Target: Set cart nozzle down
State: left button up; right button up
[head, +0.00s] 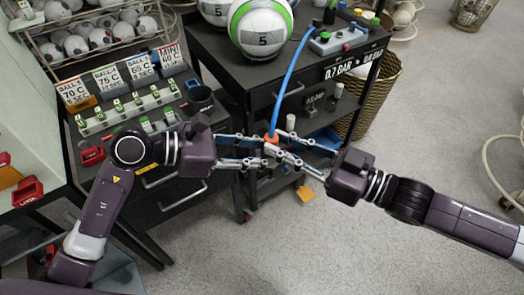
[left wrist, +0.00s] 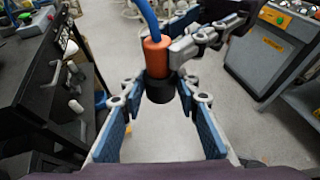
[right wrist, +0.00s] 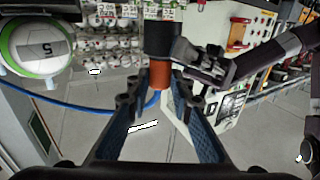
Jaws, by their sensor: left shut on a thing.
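The cart nozzle (head: 271,138) has an orange body, a black end and a blue hose. It is held in the air in front of the dark cart. It also shows in the left wrist view (left wrist: 157,58) and the right wrist view (right wrist: 158,72). My left gripper (head: 262,152) is shut on the nozzle, coming in from the left. My right gripper (head: 280,150) faces it from the right, with its fingertips on either side of the orange body. I cannot tell whether those fingertips press on it. The overlapping fingers partly hide the nozzle.
The dark cart (head: 212,45) behind carries a green-and-white ball (head: 260,28), another ball and a control box (head: 338,38). A station with labelled ball cards (head: 108,76) stands at left. A wicker basket (head: 372,92) stands behind the cart. The floor in front is clear.

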jog(key=o, duration=0.5)
jog(key=shift+o, duration=0.2)
jog(key=shift+d, duration=0.1)
